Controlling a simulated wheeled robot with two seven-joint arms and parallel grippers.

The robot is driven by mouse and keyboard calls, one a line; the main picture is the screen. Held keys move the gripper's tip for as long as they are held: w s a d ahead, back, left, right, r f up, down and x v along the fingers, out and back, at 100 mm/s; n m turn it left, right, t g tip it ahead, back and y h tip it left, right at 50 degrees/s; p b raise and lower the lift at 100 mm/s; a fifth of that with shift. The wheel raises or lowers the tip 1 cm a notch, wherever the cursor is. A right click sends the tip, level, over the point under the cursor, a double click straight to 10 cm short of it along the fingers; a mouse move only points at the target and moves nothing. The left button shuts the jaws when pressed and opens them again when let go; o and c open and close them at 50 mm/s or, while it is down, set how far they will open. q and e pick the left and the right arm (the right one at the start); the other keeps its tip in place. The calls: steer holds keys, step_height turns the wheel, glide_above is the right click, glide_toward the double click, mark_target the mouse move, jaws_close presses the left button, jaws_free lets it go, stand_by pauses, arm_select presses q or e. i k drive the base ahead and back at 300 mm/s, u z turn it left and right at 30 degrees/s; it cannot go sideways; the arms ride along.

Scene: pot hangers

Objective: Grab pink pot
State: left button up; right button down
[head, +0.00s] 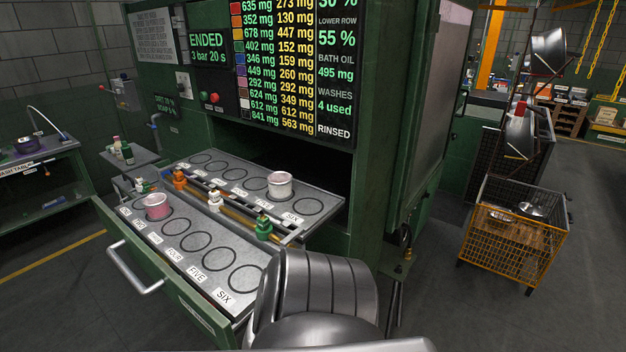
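A small pink pot (157,207) stands upright in the lower row of the pulled-out drawer (207,290), near the low-numbered end. A paler, whitish-pink pot (280,186) stands upright in the upper row tray (325,199), by the label FIVE. Neither of my grippers is in view. Nothing is touching either pot.
The drawer has a front handle (148,284). Orange, white and green valve fittings (264,228) line the bar between the rows. A silver ribbed body (315,290), perhaps part of me, covers the drawer's near right corner. An orange wire basket (512,240) stands right.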

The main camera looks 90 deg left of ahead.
mark_target(156, 205)
steer(key=i, duration=1.05)
steer(key=u, duration=3.75)
steer(key=i, duration=1.25)
steer(key=u, duration=0.05)
